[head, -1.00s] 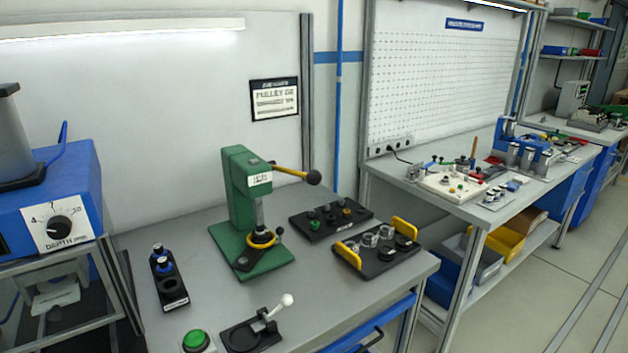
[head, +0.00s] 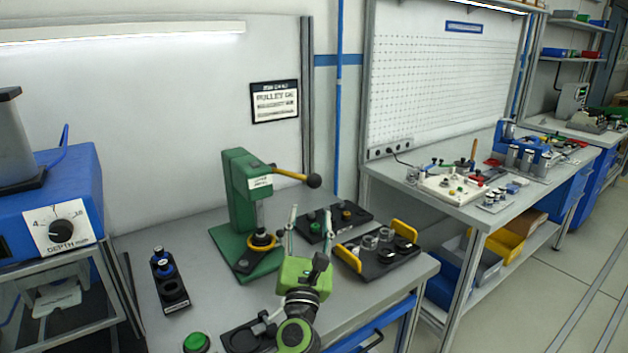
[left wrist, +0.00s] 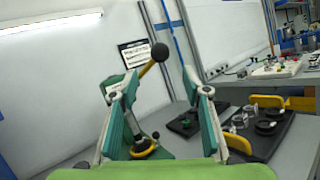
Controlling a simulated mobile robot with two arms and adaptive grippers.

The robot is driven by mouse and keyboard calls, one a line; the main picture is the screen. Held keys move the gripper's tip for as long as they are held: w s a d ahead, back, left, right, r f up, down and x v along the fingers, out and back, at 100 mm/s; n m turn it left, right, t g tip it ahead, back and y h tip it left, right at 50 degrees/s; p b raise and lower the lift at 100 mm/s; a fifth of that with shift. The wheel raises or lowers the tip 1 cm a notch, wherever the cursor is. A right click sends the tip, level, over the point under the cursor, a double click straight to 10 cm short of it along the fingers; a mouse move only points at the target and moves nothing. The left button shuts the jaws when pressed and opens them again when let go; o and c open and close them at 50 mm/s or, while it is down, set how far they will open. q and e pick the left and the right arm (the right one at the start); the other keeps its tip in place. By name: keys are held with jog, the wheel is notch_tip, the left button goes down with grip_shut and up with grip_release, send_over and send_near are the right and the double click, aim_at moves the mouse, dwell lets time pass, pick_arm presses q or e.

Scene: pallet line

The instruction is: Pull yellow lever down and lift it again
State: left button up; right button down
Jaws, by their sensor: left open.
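The yellow lever (head: 289,174) sticks out to the right from the top of the green press (head: 238,190) and ends in a black ball knob (head: 314,180). It points slightly downward in the head view. My left gripper (head: 310,212) is open and empty, in front of the press and below the knob in the head view. In the left wrist view the yellow lever (left wrist: 146,69) and its knob (left wrist: 160,52) show between and beyond the two fingers (left wrist: 160,92), apart from them. My right gripper is in neither view.
A black tray with yellow handles (head: 404,234) and a dark plate with small parts (head: 358,214) stand right of the press. A black holder (head: 170,288) and a green button (head: 196,342) are at the left. Grey bench is bare between the holder and the press.

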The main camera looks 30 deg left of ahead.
aim_at(314, 188)
pick_arm(q)
jog(key=p+x, duration=0.1)
jog(key=x, duration=1.1)
jog(key=shift+p, duration=0.35)
grip_shut()
